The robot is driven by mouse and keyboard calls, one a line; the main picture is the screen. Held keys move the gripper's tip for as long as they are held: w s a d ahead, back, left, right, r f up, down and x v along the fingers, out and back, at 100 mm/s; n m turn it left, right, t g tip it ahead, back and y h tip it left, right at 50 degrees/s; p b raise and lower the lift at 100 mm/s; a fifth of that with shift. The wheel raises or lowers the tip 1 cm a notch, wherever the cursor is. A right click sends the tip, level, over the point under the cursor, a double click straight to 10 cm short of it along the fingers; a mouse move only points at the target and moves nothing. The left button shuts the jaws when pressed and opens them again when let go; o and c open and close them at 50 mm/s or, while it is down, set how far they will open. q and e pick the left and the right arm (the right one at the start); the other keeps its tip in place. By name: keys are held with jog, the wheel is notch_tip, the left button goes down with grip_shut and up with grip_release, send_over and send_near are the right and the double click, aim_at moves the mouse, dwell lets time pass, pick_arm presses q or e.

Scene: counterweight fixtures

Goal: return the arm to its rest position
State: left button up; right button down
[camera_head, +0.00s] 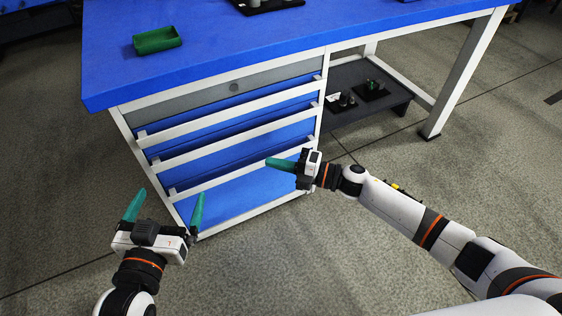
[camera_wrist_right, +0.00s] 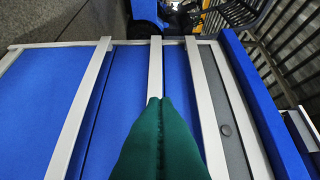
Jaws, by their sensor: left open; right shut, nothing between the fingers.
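My left gripper (camera_head: 166,208) is open and empty at the lower left of the head view, over the floor in front of the workbench. Its two green fingers stand wide apart. My right gripper (camera_head: 270,162) is shut with nothing in it, in front of the drawers near the middle of the head view, its fingers directed left. In the right wrist view its two green fingers (camera_wrist_right: 158,105) lie together. White drawer rails (camera_wrist_right: 155,68) show behind them; whether the fingertips touch a rail I cannot tell.
A blue workbench (camera_head: 220,50) has several drawers with white rails (camera_head: 235,142). Dark fixtures (camera_head: 370,91) stand on a low shelf (camera_head: 345,77) at right. The grey floor (camera_head: 270,265) between my arms is clear.

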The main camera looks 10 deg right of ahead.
pick_arm(q)
jog(key=shift+a+f, duration=0.1)
jog(key=shift+f, duration=0.25)
pick_arm(e)
jog(key=shift+s+d, duration=0.2)
jog(key=shift+d, duration=0.2)
